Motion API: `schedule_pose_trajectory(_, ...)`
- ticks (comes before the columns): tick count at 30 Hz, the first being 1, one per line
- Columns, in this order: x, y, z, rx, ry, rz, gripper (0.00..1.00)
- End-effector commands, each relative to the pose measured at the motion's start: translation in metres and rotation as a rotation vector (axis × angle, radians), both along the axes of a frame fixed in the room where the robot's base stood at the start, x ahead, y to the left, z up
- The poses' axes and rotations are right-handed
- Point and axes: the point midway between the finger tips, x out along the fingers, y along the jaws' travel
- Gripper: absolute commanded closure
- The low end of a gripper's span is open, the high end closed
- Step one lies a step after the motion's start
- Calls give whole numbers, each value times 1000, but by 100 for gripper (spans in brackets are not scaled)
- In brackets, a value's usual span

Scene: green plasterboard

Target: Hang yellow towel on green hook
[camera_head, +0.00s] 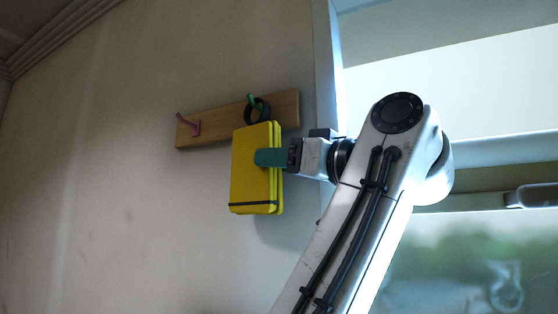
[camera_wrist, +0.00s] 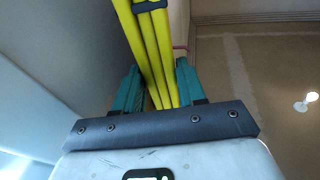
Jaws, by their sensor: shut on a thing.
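The yellow towel (camera_head: 252,185) is a folded slab with a dark band near its bottom and a black loop (camera_head: 257,112) at its top. In the wrist view the towel's yellow layers (camera_wrist: 150,45) run between the green fingers. My gripper (camera_head: 268,157) is shut on the towel's right side, and it also shows in the wrist view (camera_wrist: 158,88). The green hook (camera_head: 251,99) is on the right part of a wooden board. The loop overlaps the hook in the head view; I cannot tell whether it is around the hook. The towel hangs upright, tilted slightly.
The wooden board (camera_head: 222,122) is on the pale wall, with a pink hook (camera_head: 189,126) at its left. A window frame (camera_head: 328,75) stands just right of the board, behind my arm. The wall left of and below the board is clear.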

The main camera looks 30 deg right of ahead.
Motion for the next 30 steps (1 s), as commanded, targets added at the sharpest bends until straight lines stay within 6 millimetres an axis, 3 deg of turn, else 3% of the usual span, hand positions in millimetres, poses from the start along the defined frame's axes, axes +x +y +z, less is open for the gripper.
schedule_pose_trajectory(11, 0, 0, 0, 0, -1, 0, 99)
schedule_pose_trajectory(12, 0, 0, 0, 0, -1, 0, 57)
schedule_pose_trajectory(21, 0, 0, 0, 0, 0, 0, 30)
schedule_pose_trajectory(30, -4, -2, -2, 1, -1, -1, 30)
